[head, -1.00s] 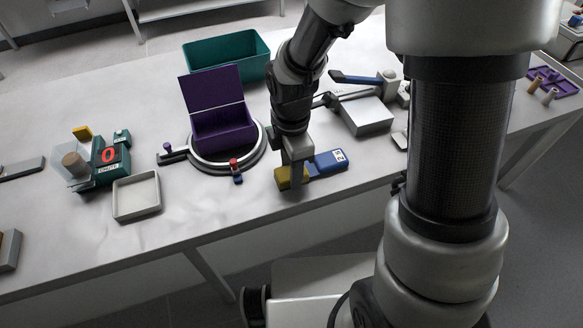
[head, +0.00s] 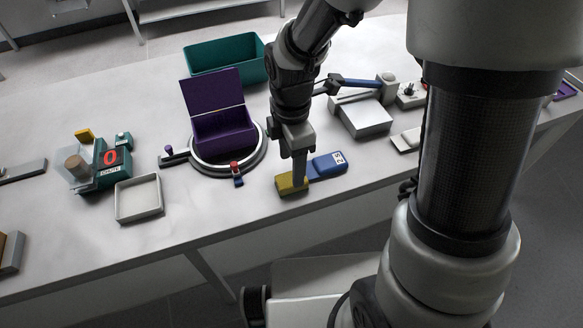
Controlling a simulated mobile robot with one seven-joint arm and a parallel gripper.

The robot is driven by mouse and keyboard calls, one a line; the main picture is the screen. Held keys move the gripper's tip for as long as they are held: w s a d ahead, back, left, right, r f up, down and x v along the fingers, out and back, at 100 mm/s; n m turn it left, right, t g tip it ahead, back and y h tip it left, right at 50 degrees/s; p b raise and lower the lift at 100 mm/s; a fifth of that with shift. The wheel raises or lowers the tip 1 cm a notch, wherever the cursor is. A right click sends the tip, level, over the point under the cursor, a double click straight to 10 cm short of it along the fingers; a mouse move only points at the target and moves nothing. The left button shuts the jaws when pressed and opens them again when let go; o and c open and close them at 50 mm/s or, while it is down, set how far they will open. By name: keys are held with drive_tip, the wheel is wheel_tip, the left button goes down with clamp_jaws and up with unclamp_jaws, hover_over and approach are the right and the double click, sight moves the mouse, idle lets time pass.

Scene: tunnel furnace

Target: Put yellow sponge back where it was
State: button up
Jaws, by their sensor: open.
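The yellow sponge (head: 290,184) lies on the white table near its front edge, just left of a blue block with a white label (head: 328,164). My gripper (head: 300,178) points down at the sponge's right part, between it and the blue block. The jaws are open. A finger hides part of the sponge's right end, and I cannot tell whether it touches the sponge.
A purple open box (head: 222,128) stands on a round turntable (head: 190,165) to the left. A white tray (head: 138,217) and a green device with a red 0 (head: 110,158) lie further left. A teal bin (head: 262,72) stands behind. A grey box (head: 366,120) is at right.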

wheel_tip(320, 180, up, 9)
drive_tip(key=p, duration=0.1)
drive_tip(key=s+d+r+m+t, duration=0.2)
drive_tip(key=s+d+r+m, duration=0.3)
drive_tip(key=m, duration=0.5)
drive_tip(key=s+d+r+m+t, duration=0.3)
drive_tip(key=s+d+r+m, duration=0.2)
drive_tip(key=r+m, duration=0.3)
drive_tip(key=m, duration=0.3)
drive_tip(key=shift+s+d+t, duration=0.15)
drive_tip(key=shift+d+t, duration=0.15)
drive_tip(key=shift+d, duration=0.05)
